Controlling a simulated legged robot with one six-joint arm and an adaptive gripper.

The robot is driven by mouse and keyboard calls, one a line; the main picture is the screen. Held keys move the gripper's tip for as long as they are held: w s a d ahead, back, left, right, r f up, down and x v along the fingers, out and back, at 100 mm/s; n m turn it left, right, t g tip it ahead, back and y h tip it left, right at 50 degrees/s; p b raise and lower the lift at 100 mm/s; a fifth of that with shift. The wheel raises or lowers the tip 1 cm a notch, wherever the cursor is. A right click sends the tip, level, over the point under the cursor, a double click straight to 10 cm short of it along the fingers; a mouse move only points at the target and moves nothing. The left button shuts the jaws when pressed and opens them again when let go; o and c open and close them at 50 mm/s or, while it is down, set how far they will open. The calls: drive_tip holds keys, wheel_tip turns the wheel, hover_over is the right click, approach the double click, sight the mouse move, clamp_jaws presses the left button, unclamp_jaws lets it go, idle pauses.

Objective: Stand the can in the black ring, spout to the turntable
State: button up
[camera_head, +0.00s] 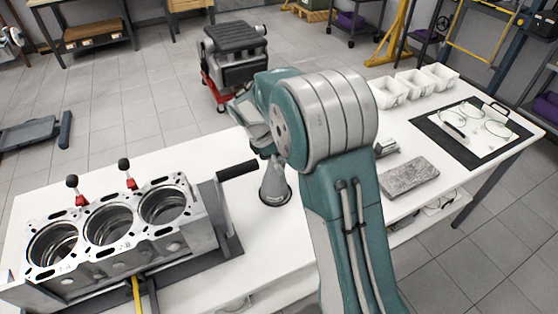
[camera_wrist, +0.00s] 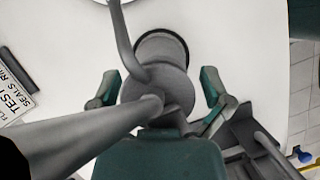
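The grey conical can (camera_head: 274,184) stands upright on the white bench, right of the engine block. It also shows from above in the wrist view (camera_wrist: 160,55). A dark band, which looks like the black ring (camera_wrist: 184,42), rims its base; I cannot tell whether the can is fully seated. A slim curved tube (camera_wrist: 123,40) and a thicker tube (camera_wrist: 85,135) run from its top; which is the spout is unclear. My gripper (camera_wrist: 160,88) has its fingers spread on either side of the can, with visible gaps. My arm hides it in the head view. I cannot identify the turntable.
The engine block (camera_head: 110,235) on its dark fixture, with a black-gripped crank (camera_head: 238,169), fills the bench's left. A grey slab (camera_head: 410,177), white bins (camera_head: 413,84) and a black mat (camera_head: 432,130) lie right of my arm. A printed card (camera_wrist: 14,95) shows at the wrist view's left.

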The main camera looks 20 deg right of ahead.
drive_tip(key=v, duration=1.2)
drive_tip(key=s+d+r+m+t+y, duration=0.1)
drive_tip(key=s+d+r+m+t, duration=0.1)
drive_tip(key=s+r+m, duration=0.35)
drive_tip(key=s+d+r+m+t+y, duration=0.1)
drive_tip(key=s+d+r+m, duration=0.1)
drive_tip(key=s, duration=0.6)
drive_tip(key=s+f+m+t+y, duration=0.2)
drive_tip(key=s+m, duration=0.7)
drive_tip(key=s, duration=0.6)
drive_tip(key=shift+d+t, duration=0.25)
drive_tip(key=shift+t, duration=0.65)
